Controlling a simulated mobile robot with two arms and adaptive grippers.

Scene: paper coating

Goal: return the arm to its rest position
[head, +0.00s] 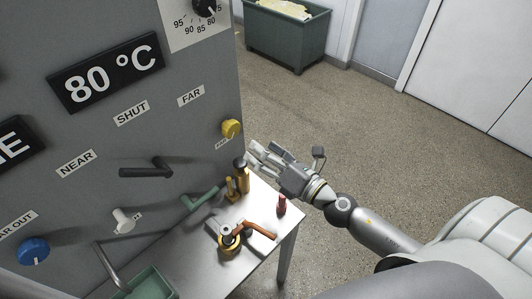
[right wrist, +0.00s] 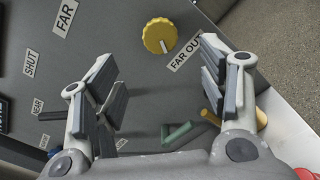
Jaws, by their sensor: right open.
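My right arm comes in from the lower right of the head view. Its gripper (head: 260,156) is open and empty, in front of the grey machine panel (head: 190,60). It is just below and right of the yellow knob (head: 231,128) and above the far corner of the small table. In the right wrist view the open fingers (right wrist: 160,75) stand wide apart with nothing between them. The yellow knob (right wrist: 159,35) shows beyond them beside a "FAR OUT" label (right wrist: 186,52). I cannot tell the exact gap to the panel. My left gripper is not in view.
The table (head: 267,210) holds a brass valve with an orange handle (head: 262,230), brass fittings (head: 230,190) and a small red item (head: 281,206). A black lever (head: 145,171) and green handle (head: 200,199) jut out. A green bin (head: 285,38) stands behind. Floor right is clear.

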